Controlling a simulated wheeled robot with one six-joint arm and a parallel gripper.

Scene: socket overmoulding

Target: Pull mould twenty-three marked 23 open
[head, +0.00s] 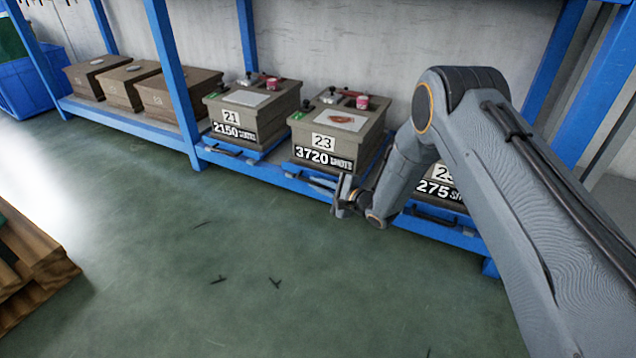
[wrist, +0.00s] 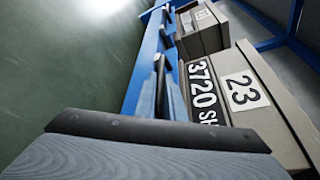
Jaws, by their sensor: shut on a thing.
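Mould twenty-three (head: 340,142) is a grey-brown block with a white plate marked 23 and "3720 SHOTS" below it. It sits upright on a blue tray in the shelf. It also shows close up in the wrist view (wrist: 263,115). A reddish-brown patch lies on the pale plate of its top. My gripper (head: 341,193) is low in front of the mould, at the tray's front handle (head: 312,184), and is shut on it. In the wrist view my gripper's fingers (wrist: 160,88) are beside the mould's front face; the exact grip is hard to see.
Mould 21 (head: 247,112) stands to the left on the same blue rack (head: 183,90). Another mould (head: 440,183) on the right is partly hidden by my arm. Several plain moulds stand further left. A wooden pallet (head: 30,265) is at lower left.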

